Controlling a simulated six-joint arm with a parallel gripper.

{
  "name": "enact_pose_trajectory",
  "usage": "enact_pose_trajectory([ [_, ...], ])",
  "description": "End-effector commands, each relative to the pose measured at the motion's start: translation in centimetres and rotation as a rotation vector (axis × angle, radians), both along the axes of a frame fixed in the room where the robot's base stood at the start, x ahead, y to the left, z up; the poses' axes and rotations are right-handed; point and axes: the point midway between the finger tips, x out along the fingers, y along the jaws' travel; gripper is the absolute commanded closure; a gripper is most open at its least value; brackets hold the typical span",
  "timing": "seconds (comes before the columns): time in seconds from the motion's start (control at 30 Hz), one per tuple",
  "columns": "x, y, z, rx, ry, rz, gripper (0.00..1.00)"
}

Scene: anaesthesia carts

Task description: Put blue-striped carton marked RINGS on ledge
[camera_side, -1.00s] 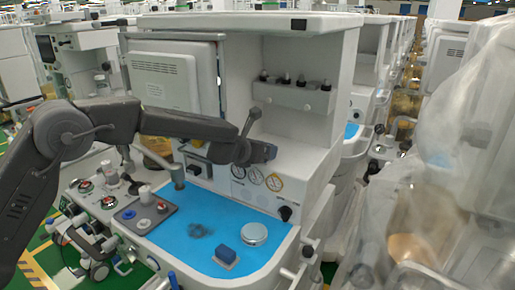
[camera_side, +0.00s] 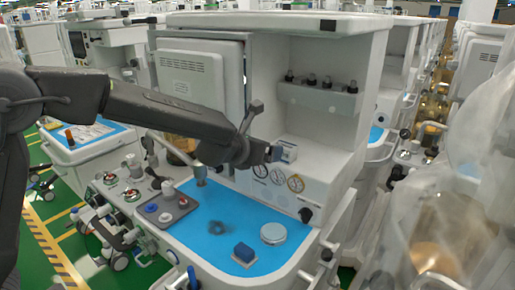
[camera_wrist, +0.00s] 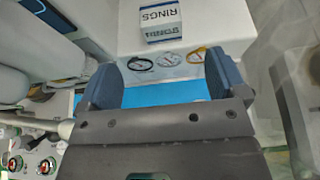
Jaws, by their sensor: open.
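The blue-striped white carton marked RINGS (camera_wrist: 163,20) sits on the white ledge (camera_wrist: 217,18) above the round gauges, with its lettering readable in the wrist view. In the side view the carton (camera_side: 288,149) rests on the ledge (camera_side: 320,160), just beyond the end of my gripper (camera_side: 272,153). In the wrist view my gripper (camera_wrist: 163,76) is open, its two blue fingers wide apart with nothing between them. The carton lies ahead of the fingertips, apart from them.
Below the ledge is a blue worktop (camera_side: 215,225) with a dark blue block (camera_side: 244,252) and a round silver tin (camera_side: 273,233). The ledge right of the carton is clear.

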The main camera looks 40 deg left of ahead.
Motion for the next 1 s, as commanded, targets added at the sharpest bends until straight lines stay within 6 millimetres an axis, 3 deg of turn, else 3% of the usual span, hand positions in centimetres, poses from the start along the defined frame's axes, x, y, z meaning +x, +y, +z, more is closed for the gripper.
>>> enact_pose_trajectory([
  [0.37,-1.4,0.1,0.6,-0.010,0.000,0.010,0.09],
  [0.53,-4.0,2.9,2.6,-0.233,-0.012,0.199,0.09],
  [0.67,-9.1,6.8,4.6,-0.619,-0.034,0.524,0.09],
  [0.8,-16.3,9.8,5.2,-1.081,-0.062,0.914,0.09],
  [1.0,-26.5,10.3,3.9,-1.709,-0.082,1.462,0.09],
])
